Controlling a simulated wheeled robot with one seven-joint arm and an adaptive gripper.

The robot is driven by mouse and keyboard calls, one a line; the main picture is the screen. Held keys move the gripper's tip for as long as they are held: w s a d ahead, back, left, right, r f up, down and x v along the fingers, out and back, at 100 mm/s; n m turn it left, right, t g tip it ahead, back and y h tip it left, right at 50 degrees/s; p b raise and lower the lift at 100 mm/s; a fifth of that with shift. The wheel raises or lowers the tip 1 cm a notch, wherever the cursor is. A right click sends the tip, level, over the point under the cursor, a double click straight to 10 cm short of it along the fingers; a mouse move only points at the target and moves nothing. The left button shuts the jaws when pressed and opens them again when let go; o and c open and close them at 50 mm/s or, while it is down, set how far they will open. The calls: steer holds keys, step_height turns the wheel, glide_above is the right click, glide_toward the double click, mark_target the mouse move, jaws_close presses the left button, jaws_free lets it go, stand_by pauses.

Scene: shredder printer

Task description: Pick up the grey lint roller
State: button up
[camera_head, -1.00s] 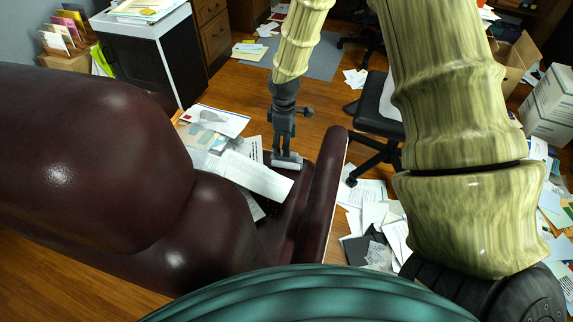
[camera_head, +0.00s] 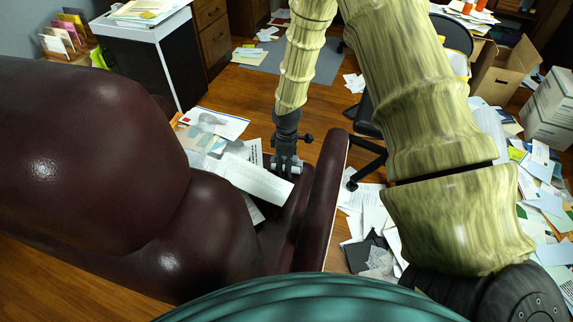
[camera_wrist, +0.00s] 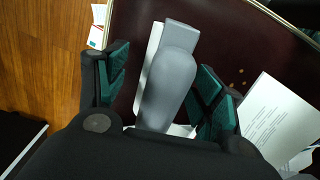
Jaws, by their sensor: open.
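The grey lint roller (camera_wrist: 171,82) lies on the dark red leather seat (camera_wrist: 225,40), with white paper under or beside it. In the wrist view it lies lengthwise between the two green-padded fingers of my gripper (camera_wrist: 163,72). The fingers are open, one on each side of it, with a gap visible on both sides. In the head view my gripper (camera_head: 285,160) is low over the seat beside the armrest, and the roller there is mostly hidden by it.
Loose papers (camera_head: 258,180) lie on the seat left of my gripper. The leather armrest (camera_head: 322,200) rises close on the right. A black office chair (camera_head: 368,150) stands beyond it, with papers scattered on the floor. A cardboard box (camera_head: 503,70) is at upper right.

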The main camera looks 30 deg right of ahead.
steer(key=shift+f, duration=0.1)
steer(key=shift+c, duration=0.2)
steer(key=c, duration=1.1)
step_height(320, 180, up, 10)
steer(key=shift+r+p, duration=0.1)
steer(key=shift+p, duration=0.6)
steer(key=shift+o, duration=1.1)
steer(key=shift+c, duration=0.4)
